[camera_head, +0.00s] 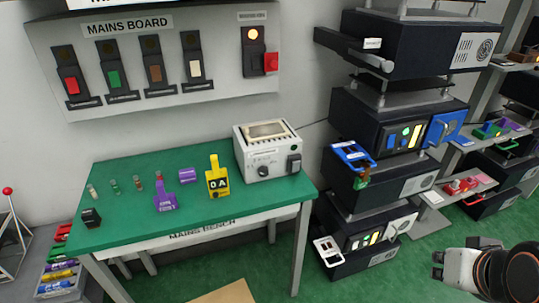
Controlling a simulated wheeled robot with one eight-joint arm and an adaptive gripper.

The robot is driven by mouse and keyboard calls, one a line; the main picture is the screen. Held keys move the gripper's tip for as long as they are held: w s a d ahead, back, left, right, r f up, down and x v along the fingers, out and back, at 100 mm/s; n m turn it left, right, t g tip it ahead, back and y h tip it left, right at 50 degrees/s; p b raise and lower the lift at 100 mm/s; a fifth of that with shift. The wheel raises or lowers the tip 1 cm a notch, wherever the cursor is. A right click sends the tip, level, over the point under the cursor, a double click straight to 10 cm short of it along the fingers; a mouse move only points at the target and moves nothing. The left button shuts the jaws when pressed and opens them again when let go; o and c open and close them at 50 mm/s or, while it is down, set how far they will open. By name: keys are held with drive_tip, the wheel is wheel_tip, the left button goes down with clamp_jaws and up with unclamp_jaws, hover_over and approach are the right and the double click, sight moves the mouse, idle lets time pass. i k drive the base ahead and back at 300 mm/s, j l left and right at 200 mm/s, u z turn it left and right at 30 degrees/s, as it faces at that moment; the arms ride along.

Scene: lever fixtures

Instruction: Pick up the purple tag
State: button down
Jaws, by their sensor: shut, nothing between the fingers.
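A purple tag (165,197) with white lettering lies on the green bench top (130,222), left of the yellow "0A" tag (217,177). A smaller purple block (188,175) sits just behind and to the right of it. My gripper (438,265) is at the lower right, above the green floor and well apart from the bench. Its fingers look small and close together, with nothing seen between them. Nothing covers the purple tag.
A white meter box (267,148) stands at the bench's right end. Small fuses (115,186) and a black block (91,217) are on the left. A switch board (150,60) hangs behind.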

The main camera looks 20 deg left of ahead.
sight(164, 201)
drive_tip(key=u, duration=1.85)
drive_tip(key=z, duration=2.7)
drive_tip(key=u, duration=2.7)
